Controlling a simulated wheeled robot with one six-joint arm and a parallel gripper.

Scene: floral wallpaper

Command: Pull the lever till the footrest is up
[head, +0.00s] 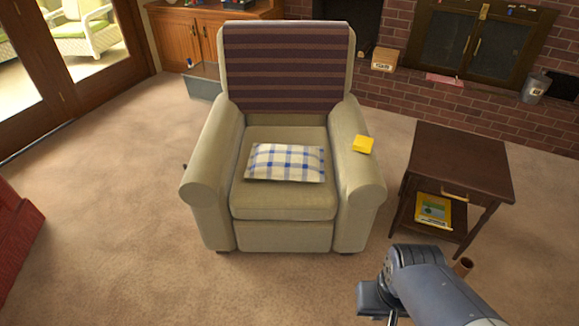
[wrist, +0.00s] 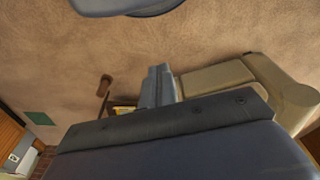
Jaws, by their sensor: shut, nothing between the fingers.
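A beige recliner armchair (head: 285,205) stands in the middle of the head view, facing me. Its footrest panel (head: 285,236) is folded down flat against the front. A small dark piece (head: 185,166) sticks out at the chair's left side; it may be the lever, but most of it is hidden behind the armrest. In the wrist view my gripper (wrist: 158,82) is shut and empty, with part of the recliner (wrist: 225,80) to its right. In the head view my arm is at the lower right, in front of the chair and apart from it.
A dark side table (head: 460,160) with a yellow book (head: 433,210) stands right of the chair. A brown cup (head: 463,267) is on the carpet near it. A checked pillow (head: 285,162) lies on the seat, a yellow block (head: 363,145) on the right armrest.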

